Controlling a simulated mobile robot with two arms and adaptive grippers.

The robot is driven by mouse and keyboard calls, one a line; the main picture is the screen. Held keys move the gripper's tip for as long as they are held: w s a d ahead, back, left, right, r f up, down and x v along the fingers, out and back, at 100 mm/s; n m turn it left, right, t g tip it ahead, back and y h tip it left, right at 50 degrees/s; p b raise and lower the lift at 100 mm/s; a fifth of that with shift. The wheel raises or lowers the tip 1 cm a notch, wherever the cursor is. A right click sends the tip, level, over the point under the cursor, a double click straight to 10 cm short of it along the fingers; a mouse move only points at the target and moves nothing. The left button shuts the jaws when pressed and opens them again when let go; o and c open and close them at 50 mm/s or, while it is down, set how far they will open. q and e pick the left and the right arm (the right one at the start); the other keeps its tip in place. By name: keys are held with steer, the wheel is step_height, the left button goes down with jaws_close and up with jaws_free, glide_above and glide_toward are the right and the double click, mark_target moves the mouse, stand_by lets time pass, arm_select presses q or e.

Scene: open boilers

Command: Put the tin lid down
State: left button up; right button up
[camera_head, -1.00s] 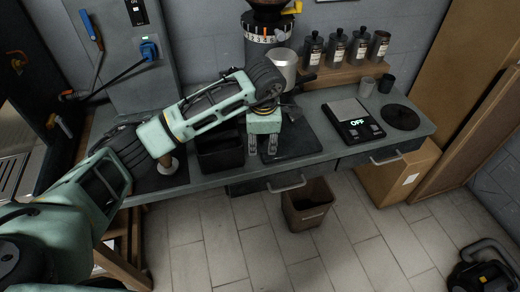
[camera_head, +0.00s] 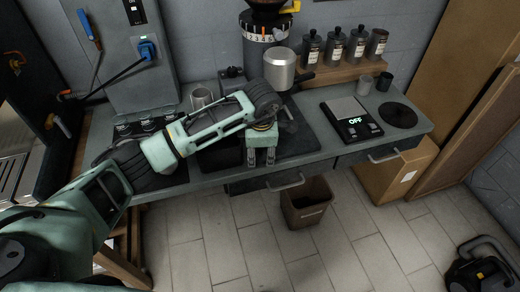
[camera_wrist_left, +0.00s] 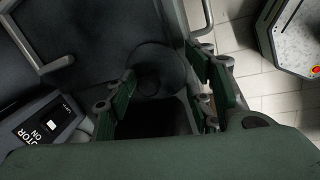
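My left gripper (camera_head: 261,160) points down over the dark mat (camera_head: 300,142) at the counter's front. In the left wrist view its fingers (camera_wrist_left: 168,85) stand apart, so it is open. A dark round disc, probably the tin lid (camera_wrist_left: 158,68), shows beyond the fingertips on a dark surface. I see no finger closed on it. In the head view the lid cannot be made out under the gripper. On the shelf, the rightmost tin (camera_head: 377,45) shows no knobbed top like the others. My right gripper is not in view.
A black bin (camera_head: 222,155) is beside the gripper at left. A metal cup (camera_head: 280,70) stands behind the arm under the grinder. A scale (camera_head: 352,120) and a black round pad (camera_head: 398,115) lie at right. A waste bin (camera_head: 307,203) stands on the floor.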

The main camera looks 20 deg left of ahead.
arm_select(q)
steer(key=shift+o, duration=0.6)
steer(key=shift+r, duration=0.5)
steer(key=a+b+v, duration=0.1)
steer(key=v, duration=1)
steer(key=shift+d+r, duration=0.25)
steer(key=shift+d, duration=0.2)
steer(key=shift+s, duration=0.1)
